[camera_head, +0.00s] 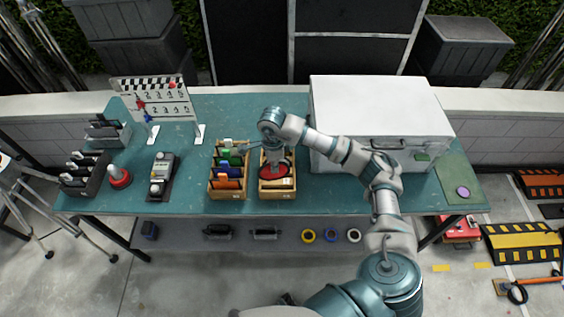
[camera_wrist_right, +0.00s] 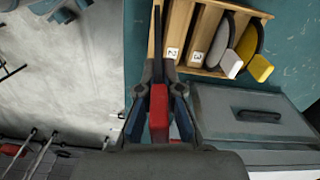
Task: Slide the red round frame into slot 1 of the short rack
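My right gripper (camera_head: 275,160) is over the right-hand wooden rack on the table. In the wrist view my right gripper (camera_wrist_right: 158,110) has its fingers on both sides of the red tab (camera_wrist_right: 159,108) of the red round frame. The frame's thin dark disc (camera_wrist_right: 157,45) shows edge-on, at the left side of the short rack (camera_wrist_right: 184,22). Slot labels 2 and 3 are readable; label 1 is not visible. I cannot tell how deep the disc sits. A frame with a white tab (camera_wrist_right: 230,64) and one with a yellow tab (camera_wrist_right: 261,68) stand in the rack. My left gripper is not in view.
A second wooden rack (camera_head: 228,193) with several coloured frames stands close on the left. A large white case (camera_head: 375,110) is close on the right. A black-and-white device (camera_head: 160,175) and a red button (camera_head: 120,177) are further left. The table front is clear.

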